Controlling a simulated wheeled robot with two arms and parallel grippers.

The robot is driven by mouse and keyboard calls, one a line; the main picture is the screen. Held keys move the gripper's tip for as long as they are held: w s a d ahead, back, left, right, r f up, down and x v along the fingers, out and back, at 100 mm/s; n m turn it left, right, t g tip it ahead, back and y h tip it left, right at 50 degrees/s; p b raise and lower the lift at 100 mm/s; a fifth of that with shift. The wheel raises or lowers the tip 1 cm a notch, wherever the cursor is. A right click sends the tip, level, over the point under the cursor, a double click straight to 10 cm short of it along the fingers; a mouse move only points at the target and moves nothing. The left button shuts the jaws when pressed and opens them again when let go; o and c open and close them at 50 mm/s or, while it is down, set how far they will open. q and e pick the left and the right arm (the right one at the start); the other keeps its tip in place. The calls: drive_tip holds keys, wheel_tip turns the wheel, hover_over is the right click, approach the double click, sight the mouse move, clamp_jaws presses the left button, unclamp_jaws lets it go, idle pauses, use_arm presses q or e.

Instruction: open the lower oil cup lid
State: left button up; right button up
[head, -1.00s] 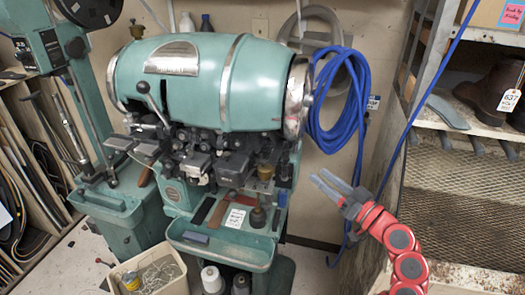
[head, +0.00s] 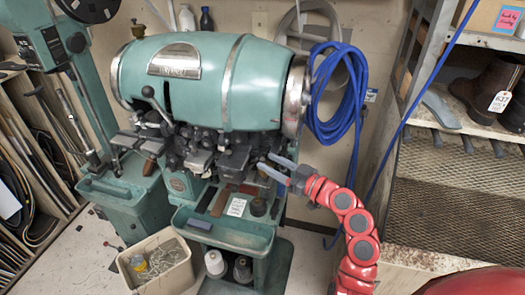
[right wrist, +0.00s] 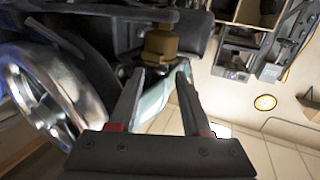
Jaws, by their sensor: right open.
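My right gripper (head: 267,164) is open and empty at the right front of the green stitching machine (head: 200,85), its fingers pointing left. In the right wrist view a brass oil cup (right wrist: 160,45) sits just beyond and between the open fingertips (right wrist: 160,72), apart from them as far as I can tell. I cannot make out its lid or whether it is open. In the head view the gripper covers the spot where this cup stands. My left gripper is not in view.
A shiny handwheel (right wrist: 42,95) is close on the left in the right wrist view. Blue hose (head: 340,95) hangs on the wall right of the machine. A shelf (head: 470,185) with boots stands at the right. A bin (head: 160,265) sits on the floor.

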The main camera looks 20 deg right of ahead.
sight(262, 159)
drive_tip(key=shift+p+x, duration=0.55)
drive_tip(key=shift+x, duration=1.15)
drive_tip(key=shift+f, duration=0.1)
clamp_jaws()
